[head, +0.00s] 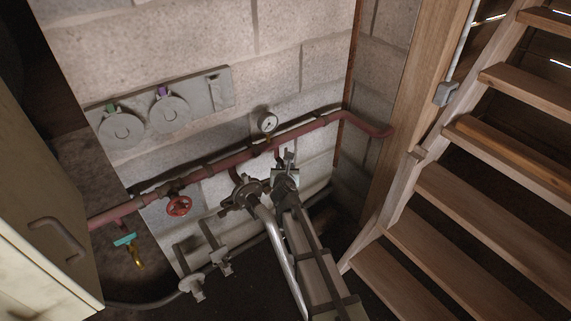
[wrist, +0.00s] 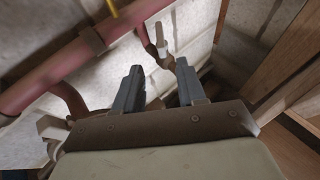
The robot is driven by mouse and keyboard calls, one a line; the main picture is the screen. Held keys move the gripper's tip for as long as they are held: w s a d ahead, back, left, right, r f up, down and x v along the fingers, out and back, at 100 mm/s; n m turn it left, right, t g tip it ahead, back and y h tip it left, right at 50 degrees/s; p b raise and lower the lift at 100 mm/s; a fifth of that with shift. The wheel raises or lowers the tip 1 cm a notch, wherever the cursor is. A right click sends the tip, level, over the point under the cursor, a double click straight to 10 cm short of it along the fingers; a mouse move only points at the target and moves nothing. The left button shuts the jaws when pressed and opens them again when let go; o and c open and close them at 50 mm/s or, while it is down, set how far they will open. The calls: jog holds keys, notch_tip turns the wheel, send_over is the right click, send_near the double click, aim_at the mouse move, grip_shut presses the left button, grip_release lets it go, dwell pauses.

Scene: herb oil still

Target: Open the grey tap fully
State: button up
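The grey tap (wrist: 159,33) shows in the wrist view as a small pale grey handle on a brownish fitting below the red pipe. It lies just beyond my fingertips, at the top middle. In the head view the grey tap (head: 289,156) is a small upright grey piece right by my gripper (head: 284,176), which partly hides it. In the wrist view my gripper (wrist: 159,67) has its two fingers apart, with only wall showing between them. The tap's fitting comes close to the right fingertip; I cannot tell if they touch.
The red pipe (head: 222,164) runs along the block wall, with a gauge (head: 267,123), a red handwheel (head: 179,206) and a teal-handled tap (head: 125,240). A cabinet (head: 35,235) stands left; wooden stairs (head: 480,200) rise right. Two round meters sit on a grey board (head: 215,90).

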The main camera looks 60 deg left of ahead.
jog(key=shift+s+d+r, duration=0.3)
jog(key=shift+s+d, duration=0.1)
jog(key=shift+d, duration=0.15)
